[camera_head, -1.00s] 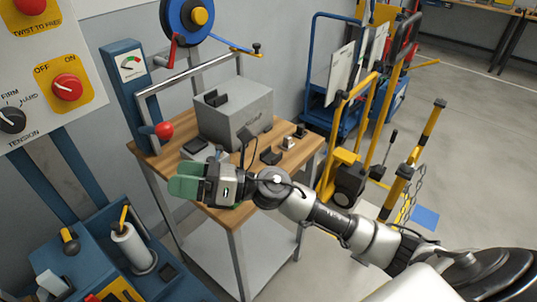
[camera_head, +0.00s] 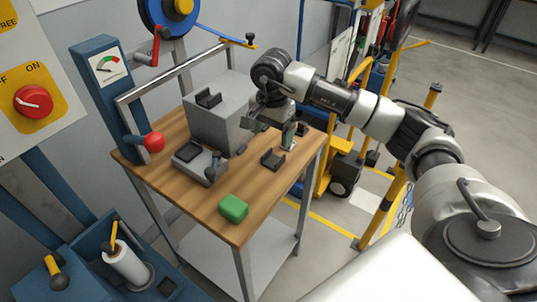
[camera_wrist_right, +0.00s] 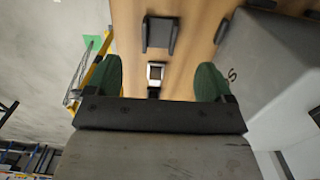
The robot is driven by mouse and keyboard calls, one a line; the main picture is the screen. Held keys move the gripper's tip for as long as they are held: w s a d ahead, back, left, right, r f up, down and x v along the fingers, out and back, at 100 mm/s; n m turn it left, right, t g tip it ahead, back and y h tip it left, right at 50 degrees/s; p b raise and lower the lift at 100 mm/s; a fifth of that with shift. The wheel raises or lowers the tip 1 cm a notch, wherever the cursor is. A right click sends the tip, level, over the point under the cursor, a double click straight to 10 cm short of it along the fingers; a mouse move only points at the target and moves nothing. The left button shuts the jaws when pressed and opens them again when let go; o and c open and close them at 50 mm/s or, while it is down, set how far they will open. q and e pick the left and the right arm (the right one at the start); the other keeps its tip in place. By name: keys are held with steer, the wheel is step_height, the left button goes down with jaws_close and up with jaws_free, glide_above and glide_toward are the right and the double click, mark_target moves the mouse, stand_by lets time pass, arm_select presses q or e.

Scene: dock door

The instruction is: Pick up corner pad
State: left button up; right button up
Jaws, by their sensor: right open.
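A dark corner pad (camera_head: 272,159), a small bracket-shaped piece, lies on the wooden table top. It seems to be the dark bracket (camera_wrist_right: 160,34) at the top of the right wrist view. Another dark bracket-shaped pad (camera_head: 209,98) sits on top of the grey box. My right gripper (camera_head: 275,128) is over the table's back right part, beside the box, pointing down. Its green fingers (camera_wrist_right: 158,82) stand wide apart in the wrist view with nothing held. A small white-and-black piece (camera_wrist_right: 155,74) shows between them, below. My left gripper is out of view.
The grey box (camera_head: 218,125) stands close to the right gripper. A grey tool (camera_head: 198,160) and a green block (camera_head: 233,208) lie on the table (camera_head: 190,205). A red knob (camera_head: 154,142) stands at its left edge. A yellow trolley frame (camera_head: 320,165) is to the right.

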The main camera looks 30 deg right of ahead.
mark_target(272, 162)
steer(key=f, duration=0.3)
steer(key=shift+s+f, duration=0.25)
steer(key=shift+s, duration=0.1)
steer(key=shift+w+f, duration=0.1)
steer(key=shift+f, duration=0.2)
step_height(272, 162, down, 4)
steer(key=shift+w+f+p, duration=0.15)
steer(key=shift+p, duration=0.65)
steer(key=shift+f, duration=0.4)
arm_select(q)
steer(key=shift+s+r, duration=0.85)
arm_select(e)
steer(key=shift+c, duration=0.2)
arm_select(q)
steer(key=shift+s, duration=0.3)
arm_select(e)
steer(key=c, duration=1)
